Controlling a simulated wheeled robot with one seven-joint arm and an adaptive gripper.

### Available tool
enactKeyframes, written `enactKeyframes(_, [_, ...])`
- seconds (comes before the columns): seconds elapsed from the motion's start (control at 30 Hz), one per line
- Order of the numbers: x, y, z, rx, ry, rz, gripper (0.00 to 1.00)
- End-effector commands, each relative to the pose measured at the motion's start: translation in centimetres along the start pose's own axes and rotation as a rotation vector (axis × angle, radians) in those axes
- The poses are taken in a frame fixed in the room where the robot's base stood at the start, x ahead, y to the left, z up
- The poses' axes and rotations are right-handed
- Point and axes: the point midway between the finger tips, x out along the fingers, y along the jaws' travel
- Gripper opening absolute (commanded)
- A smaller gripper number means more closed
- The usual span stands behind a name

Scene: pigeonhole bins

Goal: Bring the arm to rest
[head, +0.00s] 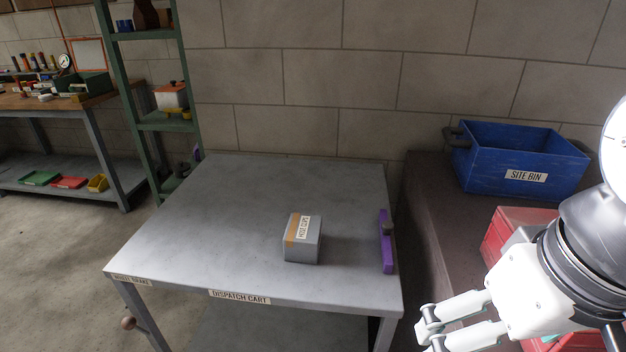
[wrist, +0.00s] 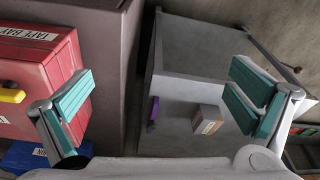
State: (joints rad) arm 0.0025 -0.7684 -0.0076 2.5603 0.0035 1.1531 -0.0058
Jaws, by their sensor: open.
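My gripper (head: 436,338) is at the lower right of the head view, off the right edge of the grey dispatch cart. In the wrist view my gripper (wrist: 158,105) shows its two teal-padded fingers spread wide with nothing between them. A grey box (head: 303,238) with an orange stripe and a label stands on the dispatch cart (head: 200,220), apart from the gripper. The box also shows in the wrist view (wrist: 207,118).
A purple bar (head: 386,242) lies at the cart's right edge. A blue site bin (head: 525,150) and a red bin labelled tape bay (wrist: 32,75) stand on the dark bench (head: 430,200). A green shelf rack (head: 160,125) and a workbench (head: 120,95) are at left.

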Motion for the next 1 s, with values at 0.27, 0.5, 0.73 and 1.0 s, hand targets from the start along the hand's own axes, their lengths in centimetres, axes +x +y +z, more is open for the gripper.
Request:
enactKeyframes(0.27, [-0.7,0.0,-0.1,0.0,0.006,0.0,1.0])
enactKeyframes(0.5, [-5.9,0.1,-1.0,-0.002,0.087,0.007,1.0])
enactKeyframes(0.73, [-9.5,0.2,-1.7,-0.005,0.155,0.012,1.0])
enactKeyframes(1.0, [-9.8,0.2,-2.0,-0.005,0.17,0.013,1.0])
